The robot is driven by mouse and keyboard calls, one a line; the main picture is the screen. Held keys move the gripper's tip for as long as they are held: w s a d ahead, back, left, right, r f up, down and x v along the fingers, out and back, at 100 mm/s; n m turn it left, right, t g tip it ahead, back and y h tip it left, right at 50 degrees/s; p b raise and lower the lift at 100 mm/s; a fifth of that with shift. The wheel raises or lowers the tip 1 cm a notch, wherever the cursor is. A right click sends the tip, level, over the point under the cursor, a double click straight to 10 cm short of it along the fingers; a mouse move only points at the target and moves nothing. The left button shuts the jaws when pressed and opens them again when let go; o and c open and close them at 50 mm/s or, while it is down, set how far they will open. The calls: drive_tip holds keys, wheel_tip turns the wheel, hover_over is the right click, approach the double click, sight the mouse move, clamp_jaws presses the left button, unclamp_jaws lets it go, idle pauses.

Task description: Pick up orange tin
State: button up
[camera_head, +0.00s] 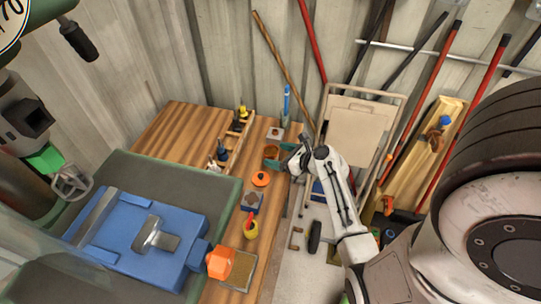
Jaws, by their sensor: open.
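A round, flat orange tin-like thing (261,180) with a dark spot on top stands on the wooden bench. My gripper (272,156) is at the end of the white arm, with teal parts, over the right edge of the bench beyond the round orange thing and apart from it. Its jaws are open. A small brown-orange round thing (271,150) shows at the jaws; I cannot tell whether it is between them or behind. A larger orange faceted thing (220,262) stands near the front of the bench. Which one is the orange tin is not certain.
A yellow cup (251,229) with a red item and a small blue box (250,201) stand nearer on the bench. A wooden rack (236,135) holds tools at left. A blue machine (140,240) fills the left front. A folded chair (355,135) leans at right.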

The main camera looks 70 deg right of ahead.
sight(277, 155)
drive_tip(key=x, duration=0.3)
drive_tip(key=shift+w, duration=0.2)
drive_tip(key=c, duration=1.2)
drive_tip(key=shift+r, duration=0.1)
drive_tip(key=shift+r, duration=0.6)
drive_tip(key=s+a+r, duration=0.2)
drive_tip(key=s+r, duration=0.1)
drive_tip(key=r, duration=0.1)
drive_tip(key=s+a+r, duration=0.3)
drive_tip(key=s, duration=0.1)
drive_tip(key=s+a+r, duration=0.3)
drive_tip(key=s+r, duration=0.1)
drive_tip(key=shift+s+a+r+p, duration=0.1)
drive_tip(key=shift+s+r+p, duration=0.1)
drive_tip(key=shift+r+p, duration=0.1)
